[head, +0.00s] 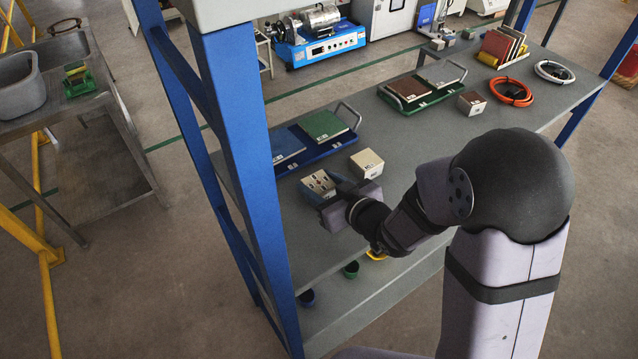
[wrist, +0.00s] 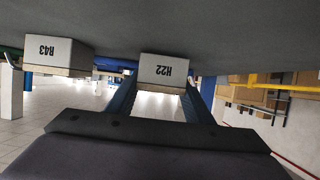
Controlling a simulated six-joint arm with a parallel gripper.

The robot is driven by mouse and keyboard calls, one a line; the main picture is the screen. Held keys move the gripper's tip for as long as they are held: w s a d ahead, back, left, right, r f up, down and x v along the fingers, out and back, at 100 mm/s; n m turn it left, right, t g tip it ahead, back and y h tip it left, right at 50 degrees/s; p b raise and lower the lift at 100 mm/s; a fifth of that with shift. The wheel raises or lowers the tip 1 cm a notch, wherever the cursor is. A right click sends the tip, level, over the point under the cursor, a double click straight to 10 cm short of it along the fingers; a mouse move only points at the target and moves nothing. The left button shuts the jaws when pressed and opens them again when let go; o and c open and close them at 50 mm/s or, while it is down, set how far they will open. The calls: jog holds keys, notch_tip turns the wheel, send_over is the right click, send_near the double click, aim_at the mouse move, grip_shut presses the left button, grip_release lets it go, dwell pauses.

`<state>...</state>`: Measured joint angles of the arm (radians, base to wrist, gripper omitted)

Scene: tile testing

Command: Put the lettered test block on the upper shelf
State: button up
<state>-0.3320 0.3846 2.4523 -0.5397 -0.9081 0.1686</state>
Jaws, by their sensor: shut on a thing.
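My gripper (head: 338,193) reaches in over the long grey shelf (head: 420,140) near its left end, in the head view. It is shut on a pale block (head: 318,184) with dark spots on its top. In the wrist view, which looks upside down, this block (wrist: 165,71) carries the letters H22 and sits between my two dark blue fingers (wrist: 158,100). Its face looks close to the grey surface; I cannot tell whether it touches. Another pale block (head: 367,163) stands right of it on the shelf; in the wrist view a block (wrist: 52,52) is marked R43.
A lower shelf (head: 345,310) beneath holds small cups (head: 351,269). A blue post (head: 248,165) stands left of the gripper. Blue (head: 322,152) and green (head: 424,104) trays with plates lie further back. Beyond are a small block (head: 471,103) and coiled cables (head: 511,92).

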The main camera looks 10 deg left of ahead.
aim_at(322, 186)
jog(key=shift+f, duration=0.15)
jog(key=shift+f, duration=0.15)
jog(key=o, duration=1.3)
jog(key=shift+r, duration=0.25)
jog(key=shift+b+v, duration=0.3)
jog(key=shift+v, duration=0.8)
jog(key=shift+s+d+r+p, duration=0.15)
jog(key=shift+s+d+p, duration=0.1)
jog(key=shift+p, duration=0.1)
jog(key=p, duration=0.3)
jog(key=shift+s+d+r, duration=0.15)
